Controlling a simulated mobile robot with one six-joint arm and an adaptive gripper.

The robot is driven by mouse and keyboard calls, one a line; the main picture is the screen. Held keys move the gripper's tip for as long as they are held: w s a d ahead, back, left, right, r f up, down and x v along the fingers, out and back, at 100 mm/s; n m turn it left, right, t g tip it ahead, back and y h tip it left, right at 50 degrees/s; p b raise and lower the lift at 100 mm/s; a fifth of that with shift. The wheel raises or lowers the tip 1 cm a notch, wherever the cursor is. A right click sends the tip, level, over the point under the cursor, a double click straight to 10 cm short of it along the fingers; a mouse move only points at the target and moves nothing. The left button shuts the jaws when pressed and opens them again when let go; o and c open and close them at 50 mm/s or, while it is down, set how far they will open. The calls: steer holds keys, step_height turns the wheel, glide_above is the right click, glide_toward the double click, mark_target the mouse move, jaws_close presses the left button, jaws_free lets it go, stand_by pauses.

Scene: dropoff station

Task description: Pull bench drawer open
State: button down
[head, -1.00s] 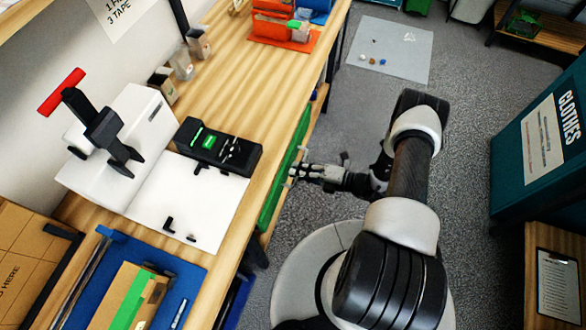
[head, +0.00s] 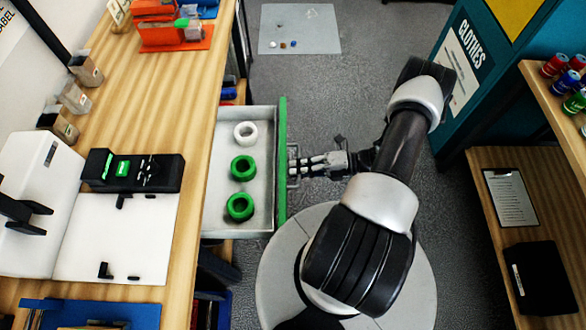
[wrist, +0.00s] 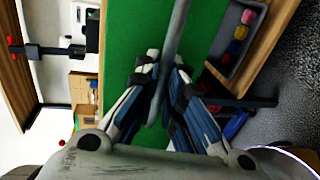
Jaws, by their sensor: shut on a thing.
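The bench drawer (head: 262,185) stands pulled out from under the wooden bench (head: 190,90) in the head view. It has a green front (head: 283,150) and a grey inside. One white roll (head: 245,128) and two green rolls (head: 242,167) lie in it. My gripper (head: 296,165) is at the outer side of the green front. In the wrist view my gripper (wrist: 160,95) is shut on the grey bar handle (wrist: 174,35) in front of the green panel. The fingers hide part of the handle.
A black device (head: 130,170) and a white board (head: 115,240) are on the bench. A teal clothes bin (head: 470,75) and a shelf with a clipboard (head: 510,196) stand to the right. Grey floor lies between; a grey mat (head: 300,28) is at the back.

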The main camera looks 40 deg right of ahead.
steer(key=shift+s+d, duration=0.2)
steer(key=shift+d, duration=0.1)
steer(key=c, duration=1.7)
jaws_free()
steer(key=v, duration=1.2)
